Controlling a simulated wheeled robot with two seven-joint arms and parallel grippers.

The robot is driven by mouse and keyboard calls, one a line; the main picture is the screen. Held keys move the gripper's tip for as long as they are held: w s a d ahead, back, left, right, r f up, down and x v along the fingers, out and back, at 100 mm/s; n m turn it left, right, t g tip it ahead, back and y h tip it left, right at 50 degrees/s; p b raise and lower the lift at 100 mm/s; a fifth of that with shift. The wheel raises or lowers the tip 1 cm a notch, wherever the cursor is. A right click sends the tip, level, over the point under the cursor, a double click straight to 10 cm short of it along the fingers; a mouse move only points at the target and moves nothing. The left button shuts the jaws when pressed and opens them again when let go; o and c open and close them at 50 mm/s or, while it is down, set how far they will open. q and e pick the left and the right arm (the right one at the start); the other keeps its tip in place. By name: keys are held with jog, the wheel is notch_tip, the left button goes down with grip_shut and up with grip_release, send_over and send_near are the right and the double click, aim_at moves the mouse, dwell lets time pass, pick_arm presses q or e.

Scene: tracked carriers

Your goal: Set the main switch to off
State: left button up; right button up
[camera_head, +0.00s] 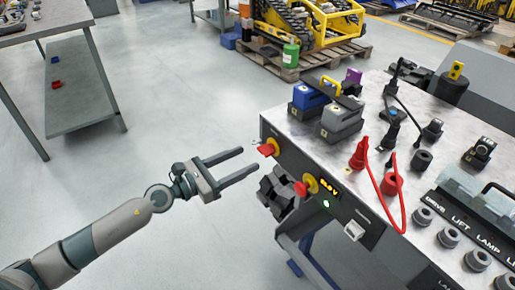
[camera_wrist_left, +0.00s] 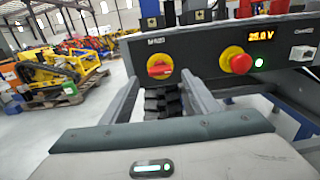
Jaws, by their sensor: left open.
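The main switch (camera_head: 268,148) is a red rotary handle on a yellow plate, at the left end of the bench's dark front panel. In the left wrist view the main switch (camera_wrist_left: 160,66) shows its red handle lying roughly level across the plate, below a small label. My left gripper (camera_head: 248,160) is open and empty, its two fingers pointing at the panel just short of the switch. In the left wrist view the fingers of my left gripper (camera_wrist_left: 160,82) stand either side of and below the switch, apart from it. My right gripper is not in view.
A red mushroom button (camera_wrist_left: 236,60) on yellow sits right of the switch, with a lit voltage display (camera_wrist_left: 260,36) and green lamp (camera_wrist_left: 259,62) nearby. Black ribbed blocks (camera_head: 277,191) hang below the panel. Cables and sockets crowd the bench top (camera_head: 290,123).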

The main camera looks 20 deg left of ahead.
aim_at(261, 152)
pick_arm(q)
jog(key=shift+p+x, duration=0.6)
jog(key=shift+x, duration=2.3)
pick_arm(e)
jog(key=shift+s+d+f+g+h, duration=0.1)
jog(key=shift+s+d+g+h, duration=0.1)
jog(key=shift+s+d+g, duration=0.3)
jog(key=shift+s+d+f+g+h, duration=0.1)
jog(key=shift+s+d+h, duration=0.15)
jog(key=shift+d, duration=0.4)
pick_arm(q)
jog(key=shift+c, duration=0.6)
jog(key=c, duration=0.9)
